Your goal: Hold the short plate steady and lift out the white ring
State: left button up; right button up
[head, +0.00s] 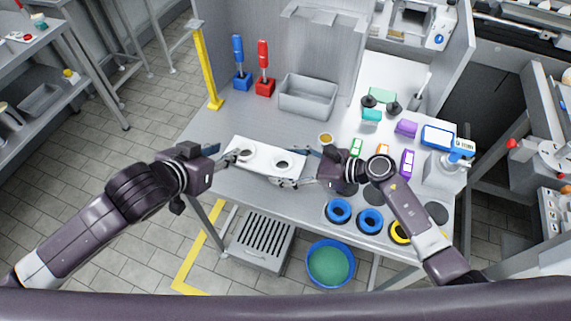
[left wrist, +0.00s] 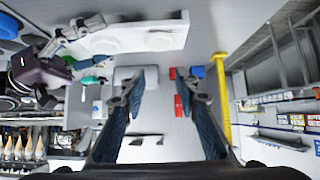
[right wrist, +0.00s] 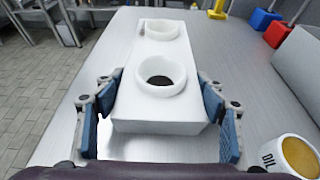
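The short white plate (head: 264,158) lies on the grey table, with a round white ring at each end. The right ring (head: 283,164) has a dark centre; it is the near ring (right wrist: 160,90) in the right wrist view. The left ring (head: 247,152) is the far one (right wrist: 161,29) there. My left gripper (head: 230,156) is open at the plate's left end; in the left wrist view its fingers (left wrist: 162,90) stand apart with nothing between them. My right gripper (right wrist: 160,100) is open, its fingers on either side of the plate's near end. I cannot tell whether they touch it.
A cup (head: 326,139) stands behind my right gripper. A grey bin (head: 307,95), a blue stand (head: 241,80) and a red stand (head: 264,86) are at the back. Coloured blocks and rings crowd the right side. A yellow post (head: 207,70) rises at the back left.

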aim_at(244, 144)
jog(key=c, duration=0.7)
pick_arm(q)
jog(key=o, duration=0.4)
jog(key=shift+w, duration=0.1)
jog(key=shift+c, duration=0.2)
jog(key=shift+o, duration=1.2)
jog(key=shift+w+f, duration=0.25)
jog(key=shift+f, duration=0.05)
jog(key=shift+o, duration=0.2)
jog(key=w+f+g, duration=0.1)
jog(key=w, duration=0.1)
jog(key=w+d+f+g+y, duration=0.1)
jog(key=w+f+g, duration=0.2)
jog(key=w+f, duration=0.1)
jog(key=shift+d+n+g+y, duration=0.3)
jog(key=shift+g+y, duration=0.1)
jog(key=shift+w+d+r+g, duration=0.15)
jog(key=shift+w+d+g, duration=0.1)
jog(key=shift+w+g, duration=0.15)
notch_tip(244, 144, up, 7)
jog(key=w+d+g+y, duration=0.1)
jog(key=g+y, duration=0.1)
jog(key=g, duration=0.2)
jog(key=shift+w+d+f, duration=0.1)
jog(key=shift+f, duration=2.45)
jog(key=shift+w+d+f, duration=0.1)
jog(key=shift+f, duration=2.4)
jog(key=shift+c, duration=0.4)
